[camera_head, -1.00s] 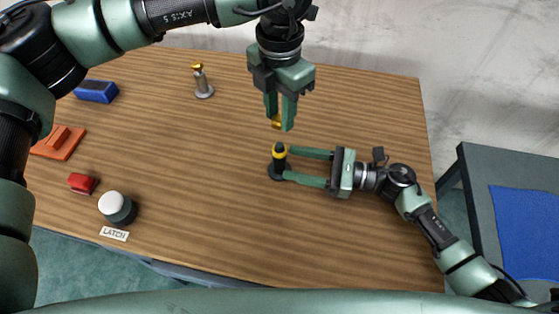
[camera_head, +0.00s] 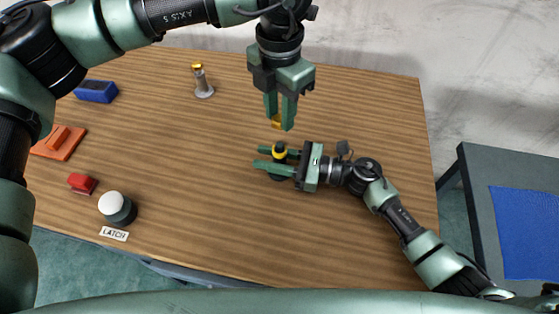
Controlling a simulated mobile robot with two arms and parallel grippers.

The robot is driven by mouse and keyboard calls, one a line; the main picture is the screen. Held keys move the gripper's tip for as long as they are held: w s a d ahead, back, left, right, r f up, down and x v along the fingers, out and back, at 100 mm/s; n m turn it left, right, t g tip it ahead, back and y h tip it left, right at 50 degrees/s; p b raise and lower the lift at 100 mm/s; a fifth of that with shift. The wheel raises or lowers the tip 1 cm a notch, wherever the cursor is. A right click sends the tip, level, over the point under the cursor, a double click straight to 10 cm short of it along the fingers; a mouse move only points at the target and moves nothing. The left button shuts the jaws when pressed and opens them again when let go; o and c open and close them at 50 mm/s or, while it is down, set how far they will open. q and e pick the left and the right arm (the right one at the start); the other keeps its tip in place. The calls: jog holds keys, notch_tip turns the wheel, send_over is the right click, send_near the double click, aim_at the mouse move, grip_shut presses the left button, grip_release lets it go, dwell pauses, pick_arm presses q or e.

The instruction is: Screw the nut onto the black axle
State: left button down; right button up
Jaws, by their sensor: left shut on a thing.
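The black axle (camera_head: 279,146) stands upright on the table with a yellow ring (camera_head: 280,155) round it near its top. My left gripper (camera_head: 280,123) points down, a little above the axle's top. It is shut on the gold nut (camera_head: 276,123), which is partly hidden by the fingers. My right gripper (camera_head: 258,158) reaches in level from the right. Its two fingers lie on either side of the axle, with their tips past it to the left. I cannot tell whether they touch it. The fingers partly hide the axle's foot.
A grey post with a gold top (camera_head: 202,81) stands at the back. A blue block (camera_head: 96,92), an orange piece (camera_head: 59,142), a red block (camera_head: 82,183) and a white-topped button (camera_head: 116,207) by a LATCH label (camera_head: 114,234) are at the left. The front middle is clear.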

dwell(1.5)
pick_arm(q)
send_over(280, 145)
jog(key=shift+f, duration=2.5)
jog(key=shift+f, duration=0.9)
jog(key=shift+f, duration=0.55)
